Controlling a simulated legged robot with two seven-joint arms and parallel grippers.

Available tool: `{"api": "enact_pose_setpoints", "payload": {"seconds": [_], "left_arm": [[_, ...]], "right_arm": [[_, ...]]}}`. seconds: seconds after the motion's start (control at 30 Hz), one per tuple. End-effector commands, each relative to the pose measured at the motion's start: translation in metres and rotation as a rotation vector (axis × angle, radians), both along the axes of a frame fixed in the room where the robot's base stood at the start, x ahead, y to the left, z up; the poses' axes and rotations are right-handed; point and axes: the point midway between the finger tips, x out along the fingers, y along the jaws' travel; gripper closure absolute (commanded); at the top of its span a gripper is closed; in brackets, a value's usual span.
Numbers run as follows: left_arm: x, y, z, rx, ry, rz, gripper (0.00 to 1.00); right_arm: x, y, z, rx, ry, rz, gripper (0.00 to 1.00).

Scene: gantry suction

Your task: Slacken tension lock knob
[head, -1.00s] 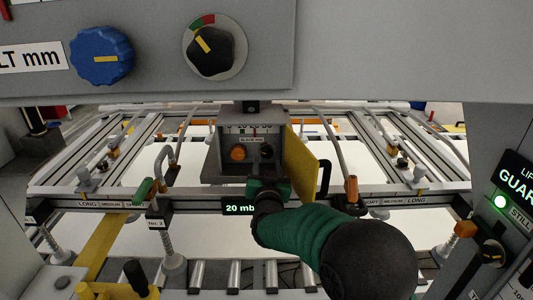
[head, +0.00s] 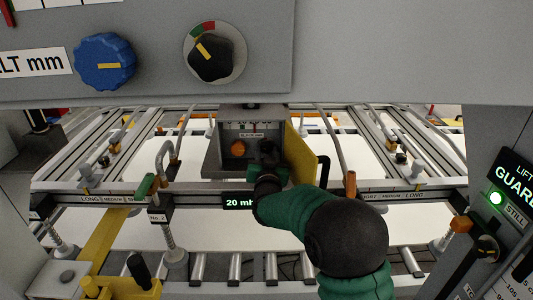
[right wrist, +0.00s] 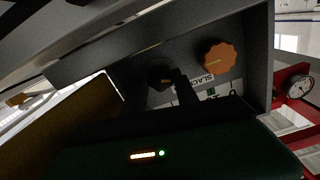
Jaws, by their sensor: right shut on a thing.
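A grey control box (head: 212,160) on the gantry beam holds an orange knob (head: 238,148) and a black knob (head: 267,147). I cannot read which one is named the tension lock. My green right gripper (head: 267,160) is at the black knob and partly covers it. In the right wrist view, its dark fingers (right wrist: 160,90) are shut around the black knob (right wrist: 158,74), which has a yellow mark. The orange knob (right wrist: 218,57) is beside it, clear of the fingers. My left gripper is not in view.
A yellow flap (head: 300,150) stands open just right of the box. A "20 mb" display (head: 240,203) is below it. A blue knob (head: 104,62) and a black dial (head: 210,58) are on the panel above. A gauge (right wrist: 300,85) shows in the wrist view.

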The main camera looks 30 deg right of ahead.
Motion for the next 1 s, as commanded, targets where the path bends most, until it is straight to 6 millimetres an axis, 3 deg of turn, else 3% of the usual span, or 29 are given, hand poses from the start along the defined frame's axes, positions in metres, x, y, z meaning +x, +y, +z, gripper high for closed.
{"api": "enact_pose_setpoints", "payload": {"seconds": [0.37, 1.0], "left_arm": [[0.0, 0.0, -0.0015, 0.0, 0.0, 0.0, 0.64], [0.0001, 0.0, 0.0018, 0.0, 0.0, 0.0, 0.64]], "right_arm": [[0.0003, 0.0008, -0.0002, -0.087, 0.053, 0.001, 1.0], [0.0006, 0.0014, 0.0007, -0.465, 0.285, 0.002, 1.0]]}}
